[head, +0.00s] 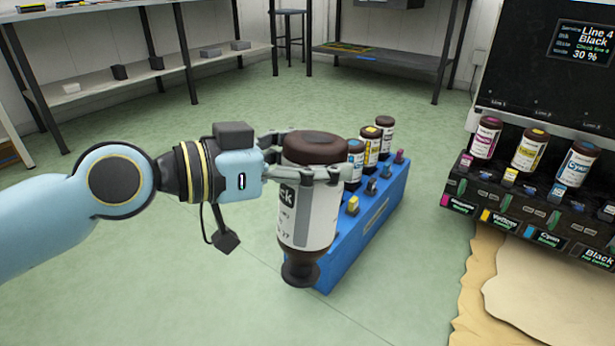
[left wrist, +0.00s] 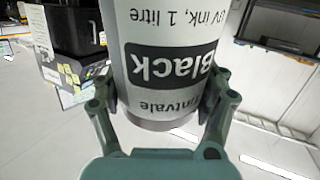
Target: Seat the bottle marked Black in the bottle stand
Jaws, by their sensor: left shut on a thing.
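The Black bottle (head: 309,205) is a white-labelled bottle with a brown body, held upright with its dark neck pointing down. Its label, with "Black" on it, shows upside down in the left wrist view (left wrist: 165,60). My left gripper (head: 318,172) is shut around the bottle's upper part, and the bottle hangs in front of the near end of a blue rack. The dark bottle stand (head: 483,178) is at the right, with a place marked Black (head: 599,257) at its right end, partly cut off by the frame edge. My right gripper is not in view.
The blue rack (head: 372,215) holds several bottles and small coloured pieces, partly hidden by the held bottle. Magenta (head: 486,138), Yellow (head: 529,150) and Cyan (head: 577,164) bottles sit in the stand. A screen (head: 584,45) reads Line 4 Black. Tan sheets lie below the stand.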

